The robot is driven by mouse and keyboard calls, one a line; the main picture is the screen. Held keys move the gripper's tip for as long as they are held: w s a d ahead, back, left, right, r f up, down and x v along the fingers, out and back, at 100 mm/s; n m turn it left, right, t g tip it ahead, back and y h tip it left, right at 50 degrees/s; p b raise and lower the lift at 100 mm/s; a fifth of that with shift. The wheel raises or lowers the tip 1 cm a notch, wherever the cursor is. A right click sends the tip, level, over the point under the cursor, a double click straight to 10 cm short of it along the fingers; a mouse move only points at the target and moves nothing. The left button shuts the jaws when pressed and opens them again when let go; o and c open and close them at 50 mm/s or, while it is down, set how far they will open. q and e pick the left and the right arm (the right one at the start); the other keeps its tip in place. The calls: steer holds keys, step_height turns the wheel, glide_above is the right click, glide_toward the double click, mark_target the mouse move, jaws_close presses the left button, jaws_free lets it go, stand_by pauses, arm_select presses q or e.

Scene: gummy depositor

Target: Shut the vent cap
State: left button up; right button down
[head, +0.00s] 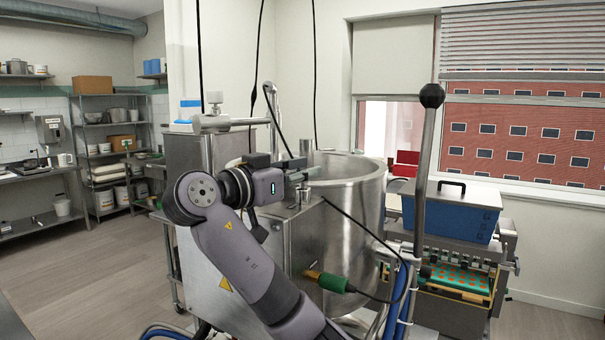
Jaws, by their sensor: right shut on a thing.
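My right gripper (303,172) is beside the steel kettle's near left rim, above the steel cabinet. It is shut on a small metal part, which looks like the vent cap, though the fingers hide most of it. A short steel stub (303,195) stands on the cabinet top just under the fingers. A small grey block (306,147) shows just above the fingers, and I cannot tell whether it belongs to the cap. My left gripper is not in view.
The open steel kettle (345,215) stands behind the gripper. A ball-topped lever (431,97) rises at its right, near a blue lidded box (452,208). A green-and-brass fitting (330,282) with a cable sits low in front. Open floor lies at the left.

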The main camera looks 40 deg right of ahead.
steer(key=c, duration=1.4)
jaws_free()
steer(key=a, duration=1.2)
steer(key=shift+s, duration=0.4)
steer(key=shift+f, duration=0.1)
